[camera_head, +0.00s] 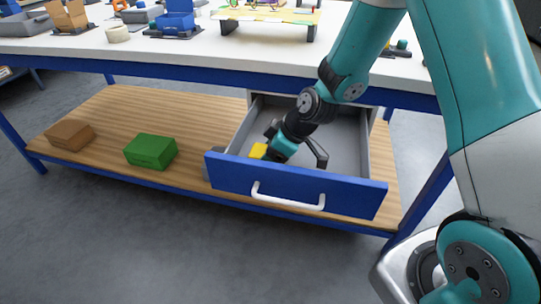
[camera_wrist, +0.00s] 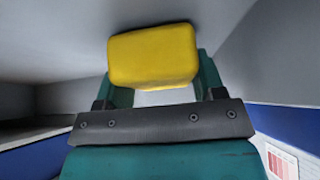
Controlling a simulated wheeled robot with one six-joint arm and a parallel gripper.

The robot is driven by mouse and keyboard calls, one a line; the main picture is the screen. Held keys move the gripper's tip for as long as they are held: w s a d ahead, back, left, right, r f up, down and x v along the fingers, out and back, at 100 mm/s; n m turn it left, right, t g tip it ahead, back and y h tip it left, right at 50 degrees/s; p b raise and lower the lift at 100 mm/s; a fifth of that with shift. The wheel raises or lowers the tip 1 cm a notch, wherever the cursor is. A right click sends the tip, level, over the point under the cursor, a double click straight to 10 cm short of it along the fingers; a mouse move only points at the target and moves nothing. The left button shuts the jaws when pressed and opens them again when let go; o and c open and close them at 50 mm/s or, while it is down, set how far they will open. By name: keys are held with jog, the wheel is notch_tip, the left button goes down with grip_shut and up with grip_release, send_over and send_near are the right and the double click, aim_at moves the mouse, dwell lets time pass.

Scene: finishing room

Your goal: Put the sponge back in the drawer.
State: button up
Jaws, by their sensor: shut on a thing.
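The yellow sponge (camera_wrist: 153,56) is between the fingers of my gripper (camera_wrist: 155,82) in the wrist view, and the fingers are shut on it. In the head view part of the sponge (camera_head: 258,151) shows at the left of my gripper (camera_head: 272,150). The grey drawer with a blue front (camera_head: 229,172) and white handle is pulled open under the table. My gripper and the sponge are inside the drawer space, behind its front. I cannot tell whether the sponge touches the drawer floor.
A white table (camera_head: 180,52) with blue edge stands above the drawer. Its top holds a tape roll (camera_head: 118,33), blue bin (camera_head: 177,18) and other items. A green box (camera_head: 150,151) and brown block (camera_head: 70,134) lie on the wooden lower shelf (camera_head: 115,110), left of the drawer.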

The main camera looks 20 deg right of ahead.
jog(key=shift+f, duration=0.25)
jog(key=o, duration=0.4)
jog(key=shift+f, duration=0.1)
jog(key=o, duration=0.5)
jog(key=shift+d+r, duration=0.15)
jog(key=shift+r, duration=0.35)
jog(key=a+p+v, duration=0.1)
jog(key=p+v, duration=0.1)
jog(key=v, duration=0.9)
jog(key=s+a+r+m+g, duration=0.1)
jog(key=s+a+r, duration=0.2)
jog(key=s, duration=0.4)
jog(key=s+a+r+m+g, duration=0.1)
jog(key=s+a+r, duration=0.2)
jog(key=s+r, duration=0.2)
jog(key=s+a+r+m+g+h, duration=0.1)
jog(key=s+a+r, duration=0.2)
jog(key=s, duration=0.6)
jog(key=shift+r+m+g, duration=0.4)
jog(key=shift+r, duration=0.2)
